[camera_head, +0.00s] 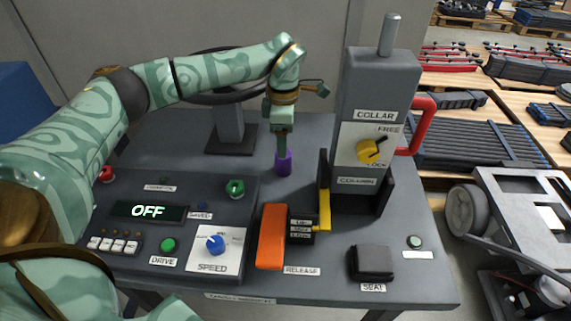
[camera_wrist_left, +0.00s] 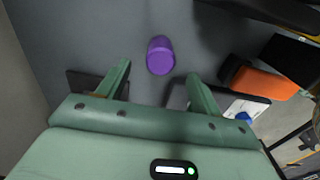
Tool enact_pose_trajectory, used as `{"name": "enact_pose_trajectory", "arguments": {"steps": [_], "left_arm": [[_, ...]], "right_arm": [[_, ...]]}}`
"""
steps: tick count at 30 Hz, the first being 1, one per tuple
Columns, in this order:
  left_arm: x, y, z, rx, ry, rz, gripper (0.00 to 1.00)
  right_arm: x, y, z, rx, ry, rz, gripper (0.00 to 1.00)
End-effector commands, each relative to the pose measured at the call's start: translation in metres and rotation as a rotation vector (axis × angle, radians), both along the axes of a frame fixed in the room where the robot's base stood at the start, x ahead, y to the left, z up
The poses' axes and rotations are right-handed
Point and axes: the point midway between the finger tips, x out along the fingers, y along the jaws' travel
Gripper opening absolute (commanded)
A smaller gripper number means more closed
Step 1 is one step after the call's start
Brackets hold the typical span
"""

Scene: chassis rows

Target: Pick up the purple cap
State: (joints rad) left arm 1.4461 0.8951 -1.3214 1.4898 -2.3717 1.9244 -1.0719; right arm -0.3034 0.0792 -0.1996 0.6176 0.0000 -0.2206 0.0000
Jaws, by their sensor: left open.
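The purple cap (camera_head: 283,163) stands on the grey bench top, left of the tall column marked COLLAR. My left gripper (camera_head: 282,150) is directly above it in the head view, pointing down, and hides part of its top. In the left wrist view the cap (camera_wrist_left: 160,55) shows whole, just beyond the fingertips and between their lines. The left gripper's fingers (camera_wrist_left: 157,80) are apart with nothing between them. The cap looks free of both fingers. My right gripper is not in view.
The column (camera_head: 375,110) with a red handle (camera_head: 422,125) stands right of the cap. A control panel (camera_head: 130,250) with a green knob (camera_head: 235,188) lies at the left front. An orange lever (camera_head: 271,236) is in front. A dark stand (camera_head: 230,138) is behind.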

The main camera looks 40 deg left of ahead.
Motion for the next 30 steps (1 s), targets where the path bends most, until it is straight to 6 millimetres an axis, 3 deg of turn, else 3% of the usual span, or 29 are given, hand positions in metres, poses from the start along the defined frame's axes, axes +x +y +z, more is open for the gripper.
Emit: {"name": "enact_pose_trajectory", "arguments": {"steps": [5, 12, 20, 25, 30], "left_arm": [[0.0, 0.0, -0.013, 0.001, 0.001, 0.0, 0.66], [-0.001, 0.0, -0.055, 0.0, 0.004, -0.001, 0.66], [0.0, 0.0, -0.056, 0.001, -0.002, 0.0, 0.66], [0.0, 0.0, -0.056, 0.001, -0.001, 0.0, 0.18], [0.0, 0.0, -0.056, 0.001, -0.001, 0.0, 0.17]], "right_arm": [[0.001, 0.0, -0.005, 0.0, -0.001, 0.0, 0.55], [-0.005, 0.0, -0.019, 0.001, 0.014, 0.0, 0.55], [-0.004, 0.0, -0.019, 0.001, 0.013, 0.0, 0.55], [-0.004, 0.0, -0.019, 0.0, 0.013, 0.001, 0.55], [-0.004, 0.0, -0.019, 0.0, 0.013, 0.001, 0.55]]}}
